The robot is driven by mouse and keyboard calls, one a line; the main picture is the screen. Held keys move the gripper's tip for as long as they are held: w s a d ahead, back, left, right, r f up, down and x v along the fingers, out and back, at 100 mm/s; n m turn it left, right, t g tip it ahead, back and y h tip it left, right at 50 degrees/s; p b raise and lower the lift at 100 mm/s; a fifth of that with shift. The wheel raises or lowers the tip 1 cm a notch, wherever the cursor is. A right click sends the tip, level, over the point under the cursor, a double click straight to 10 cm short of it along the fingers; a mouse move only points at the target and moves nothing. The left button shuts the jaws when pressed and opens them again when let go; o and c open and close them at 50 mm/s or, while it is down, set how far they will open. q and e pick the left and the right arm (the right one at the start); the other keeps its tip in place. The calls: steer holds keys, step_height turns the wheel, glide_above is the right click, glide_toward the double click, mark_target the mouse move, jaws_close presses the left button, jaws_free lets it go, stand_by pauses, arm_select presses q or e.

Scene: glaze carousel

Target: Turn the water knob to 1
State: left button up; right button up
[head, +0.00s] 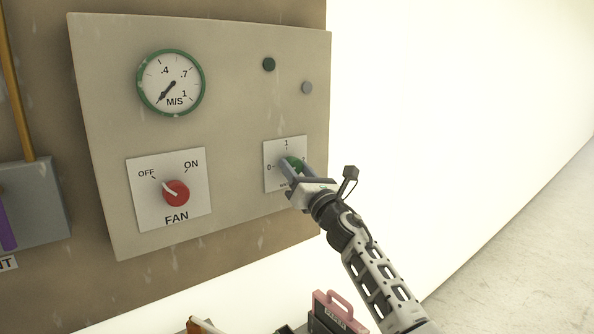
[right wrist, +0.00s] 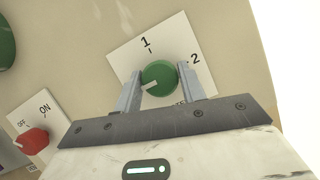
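The water knob (right wrist: 158,76) is a round green knob with a white pointer, on a white plate (right wrist: 122,57) marked 0, 1 and 2. In the right wrist view its pointer aims left and a little down, away from the 1 at the top. The knob also shows in the head view (head: 294,161), partly covered by my gripper. My right gripper (right wrist: 159,72) has one finger on each side of the knob, very close to it. I cannot tell whether both fingers touch it. My left gripper is not in view.
The grey panel (head: 225,110) also holds a green-rimmed gauge (head: 171,82), a red FAN knob (head: 176,193) pointing to OFF, a dark green light (head: 269,65) and a grey button (head: 307,88). A pink-handled case (head: 336,304) is below.

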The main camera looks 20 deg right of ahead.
steer(key=c, duration=0.4)
steer(key=shift+c, duration=0.2)
steer(key=shift+m, duration=0.3)
